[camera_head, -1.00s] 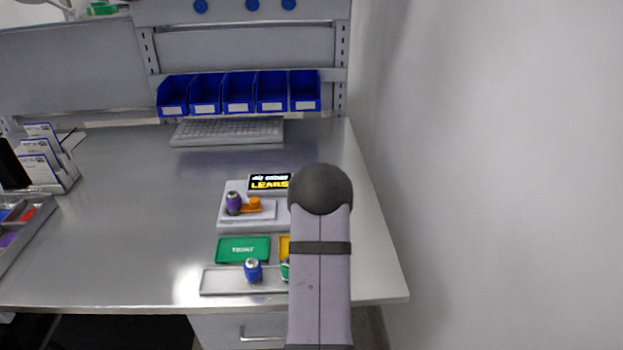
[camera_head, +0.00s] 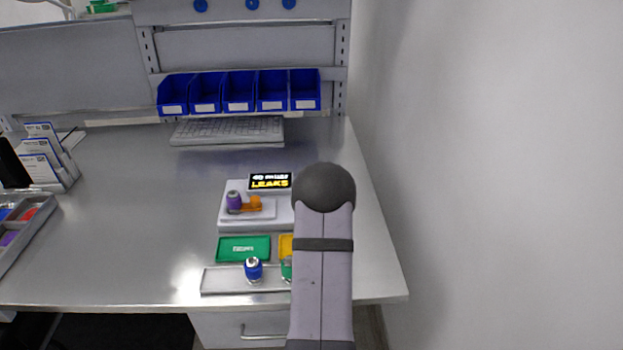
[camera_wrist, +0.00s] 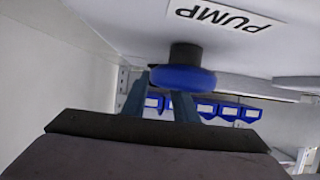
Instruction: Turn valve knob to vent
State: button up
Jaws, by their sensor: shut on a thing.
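The valve knob (camera_wrist: 183,79) is a round blue knob on a dark stem, large in the wrist view beside a white label reading PUMP. My gripper (camera_wrist: 160,88) is at the knob and shut on it. Its blue-grey fingers show just behind the knob's rim, and their tips are partly hidden by it. In the head view my arm covers the gripper and the knob. A test block (camera_head: 236,221) carries a purple part (camera_head: 233,201) beside an orange lever (camera_head: 252,204). A small black display (camera_head: 270,181) reads LEAKS in yellow.
A green tray (camera_head: 243,249) and a partly hidden yellow tray (camera_head: 286,246) lie before the block. A grey rack (camera_head: 222,281) holds a blue part (camera_head: 254,269) and a partly hidden green one. Blue bins (camera_head: 239,92) and a keyboard (camera_head: 227,131) are behind. The table's left middle is clear.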

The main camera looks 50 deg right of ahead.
jog(key=shift+s+r+n+y+p, duration=0.1)
jog(key=shift+n+y+p, duration=0.2)
jog(key=shift+p, duration=0.15)
jog(key=n+t+y+p, duration=0.2)
jog(key=n+y+p, duration=0.1)
jog(key=p, duration=0.2)
jog(key=shift+r, duration=0.15)
jog(key=n+y, duration=0.1)
jog(key=n+t+y+p, duration=0.1)
jog(key=shift+d+f+y, duration=0.1)
jog(key=shift+f+y, duration=0.1)
jog(key=shift+y, duration=0.1)
jog(key=n+y+b, duration=0.2)
jog(key=shift+f+n+t+y, duration=0.25)
jog(key=shift+n+t+y, duration=0.05)
jog(key=shift+n, duration=0.1)
jog(key=shift+n+y+b, duration=0.3)
jog(key=shift+y+b, duration=0.2)
jog(key=shift+b, duration=0.05)
jog(key=shift+r+n+y+b, duration=0.3)
jog(key=shift+n+y+b, duration=0.2)
jog(key=shift+b, duration=0.3)
